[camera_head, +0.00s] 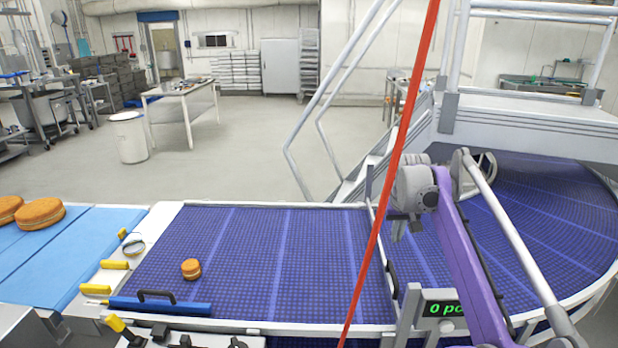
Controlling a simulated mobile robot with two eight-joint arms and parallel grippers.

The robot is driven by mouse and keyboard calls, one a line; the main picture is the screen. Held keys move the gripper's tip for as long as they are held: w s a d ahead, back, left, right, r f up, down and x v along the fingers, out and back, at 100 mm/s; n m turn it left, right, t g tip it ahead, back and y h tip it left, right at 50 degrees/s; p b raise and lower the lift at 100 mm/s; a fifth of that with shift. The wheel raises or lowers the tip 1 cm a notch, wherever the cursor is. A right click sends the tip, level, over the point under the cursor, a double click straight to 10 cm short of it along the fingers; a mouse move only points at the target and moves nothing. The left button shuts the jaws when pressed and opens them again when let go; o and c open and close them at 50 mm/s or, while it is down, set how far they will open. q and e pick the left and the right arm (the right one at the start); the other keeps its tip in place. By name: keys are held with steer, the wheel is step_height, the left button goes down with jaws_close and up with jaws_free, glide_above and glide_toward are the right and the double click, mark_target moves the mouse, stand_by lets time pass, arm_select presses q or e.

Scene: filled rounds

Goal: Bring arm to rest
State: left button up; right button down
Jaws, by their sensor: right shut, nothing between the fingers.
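My right arm, purple and grey, comes in from the lower right and bends at a grey joint over the blue mesh belt. My right gripper (398,234) is small and partly hidden under that joint, over the belt's right part. It is shut and holds nothing. My left gripper is not in view. A small filled round (191,268) lies on the blue mesh belt (270,250), left of and well apart from my right gripper.
Larger rounds (40,214) sit on a light blue belt (75,255) at the left. A red strip (389,170) crosses the view. A scale display (443,309) stands near my right arm. Steps and railings rise behind.

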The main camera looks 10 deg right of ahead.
steer(key=s+a, duration=0.7)
steer(key=s+a+f+n+t, duration=0.1)
steer(key=s+a+f, duration=0.2)
steer(key=s+f, duration=0.2)
steer(key=s+a+f+n+t+y, duration=0.1)
steer(key=s+a+f, duration=0.3)
steer(key=s, duration=0.8)
steer(key=s+a+f, duration=0.4)
steer(key=s+f, duration=0.4)
steer(key=shift+s+a+n+t+y, duration=0.2)
steer(key=shift+s+n+t+y, duration=0.1)
steer(key=shift+s+n+t, duration=0.1)
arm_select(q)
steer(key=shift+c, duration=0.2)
